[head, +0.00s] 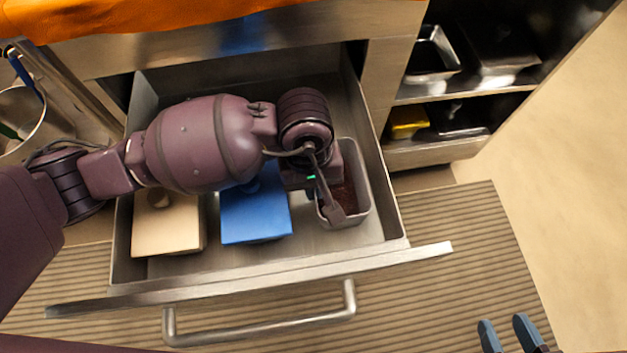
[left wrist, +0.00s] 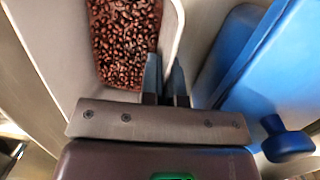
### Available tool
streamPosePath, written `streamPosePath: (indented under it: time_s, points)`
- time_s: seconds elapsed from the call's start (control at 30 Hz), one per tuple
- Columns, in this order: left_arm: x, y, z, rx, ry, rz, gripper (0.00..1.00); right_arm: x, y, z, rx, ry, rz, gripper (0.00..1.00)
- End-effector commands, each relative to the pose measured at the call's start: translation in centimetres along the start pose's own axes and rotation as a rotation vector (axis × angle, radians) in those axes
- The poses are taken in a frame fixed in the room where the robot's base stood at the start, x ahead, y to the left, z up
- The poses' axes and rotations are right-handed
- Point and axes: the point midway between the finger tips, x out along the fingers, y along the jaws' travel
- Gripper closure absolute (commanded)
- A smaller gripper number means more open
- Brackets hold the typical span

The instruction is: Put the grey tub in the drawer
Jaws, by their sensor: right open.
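The grey tub (head: 357,212), filled with dark red beans, is inside the open drawer (head: 395,215), at its right end. I cannot tell whether its base touches the drawer floor. My left gripper (head: 335,212) reaches down over it. In the left wrist view, the fingers (left wrist: 166,75) straddle the wall of the grey tub (left wrist: 172,25), one inside and one outside, and look shut on it. The arm hides part of the tub in the head view. My right gripper (head: 503,322) is open and empty at the lower right, away from the drawer.
A blue lidded tub (head: 255,215) sits left of the grey tub, also seen in the left wrist view (left wrist: 235,60). A beige lidded tub (head: 168,228) stands further left. Shelves with metal pans (head: 432,55) and a yellow item (head: 408,122) are at right.

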Motion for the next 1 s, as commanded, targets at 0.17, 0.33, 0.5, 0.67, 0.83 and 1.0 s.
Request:
streamPosePath:
  time_s: [0.17,0.33,0.5,0.67,0.83,1.0]
  points:
    - [-0.2,0.1,-0.1,0.001,0.003,0.001,1.00,0.0,0.0,-0.1,0.000,0.001,0.000,0.57]
    - [0.1,0.0,-0.1,0.000,0.002,0.001,0.89,0.0,0.0,-0.1,0.001,0.004,0.001,0.57]
    - [0.1,0.0,-0.1,0.000,0.002,0.000,0.72,0.0,0.0,-0.1,0.001,0.005,0.001,0.57]
    - [0.1,0.0,-0.1,0.000,0.002,0.000,0.72,0.0,0.0,-0.1,0.000,0.005,0.001,0.57]
    - [-0.7,0.0,-0.1,0.000,0.005,0.001,0.72,0.0,0.1,-0.4,-0.002,0.005,0.002,0.57]
    - [-3.4,0.1,-0.2,0.001,0.012,0.002,0.72,0.0,-0.3,-0.2,-0.013,-0.034,-0.012,0.57]
